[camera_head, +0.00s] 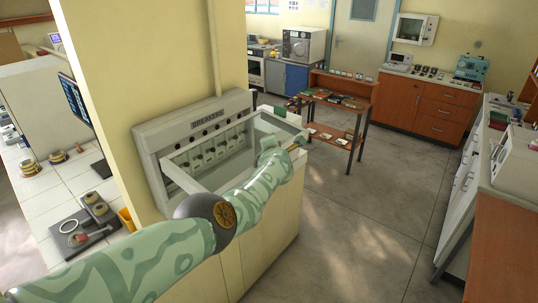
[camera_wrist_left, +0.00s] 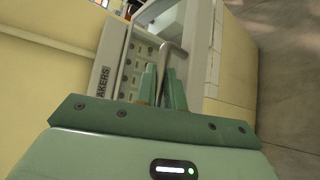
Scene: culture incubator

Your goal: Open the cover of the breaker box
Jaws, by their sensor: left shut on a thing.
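The grey breaker box (camera_head: 143,141), labelled BREAKERS, is fixed to the yellow wall in the head view, with a row of breaker switches inside. Its clear cover with a pale frame (camera_head: 284,122) stands out from the box's front, so it is at least partly open. My left gripper (camera_head: 296,143) is at the cover's outer right edge. In the left wrist view my left gripper (camera_wrist_left: 165,82) is shut on the cover's grey bar handle (camera_wrist_left: 172,50). My left arm hides the cover's lower part. My right gripper is not in view.
A pale cabinet or low wall lies below the box. A wooden shelf table (camera_head: 345,105) with small items stands beyond it. The floor (camera_head: 365,210) to the right is clear. A white-tiled bench (camera_head: 62,178) with tools is on the left.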

